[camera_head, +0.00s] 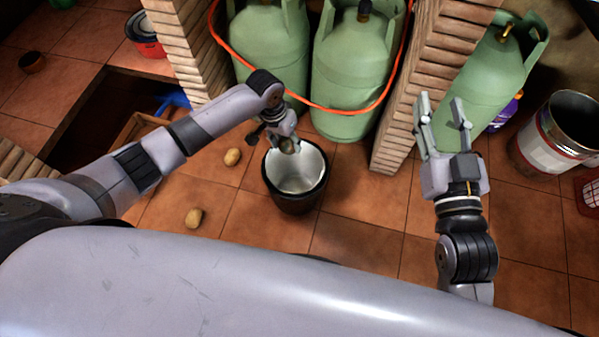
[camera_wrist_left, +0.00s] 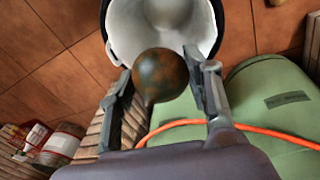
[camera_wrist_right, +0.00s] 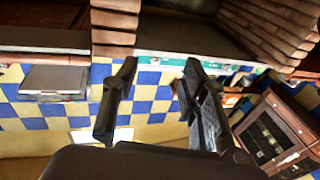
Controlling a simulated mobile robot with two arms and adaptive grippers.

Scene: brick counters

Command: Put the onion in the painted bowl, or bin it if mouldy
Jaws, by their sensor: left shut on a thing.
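My left gripper (camera_head: 287,138) is shut on the onion (camera_wrist_left: 160,74), holding it over the mouth of a black bin (camera_head: 291,200) with a white inside. In the left wrist view the onion is dark brown with dull greenish and rusty patches. The bin's white inside (camera_wrist_left: 128,30) shows behind it there. In the head view the onion is small and partly hidden by the fingers. My right gripper (camera_head: 443,118) is open and empty, raised at the right. I cannot pick out the painted bowl for sure.
Green gas cylinders (camera_head: 345,75) with an orange hose stand behind the bin, between brick pillars. Two potato-like things (camera_head: 194,217) lie on the tiled floor left of it. A large metal can (camera_head: 560,135) stands at the right. A red container (camera_head: 148,46) is at the upper left.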

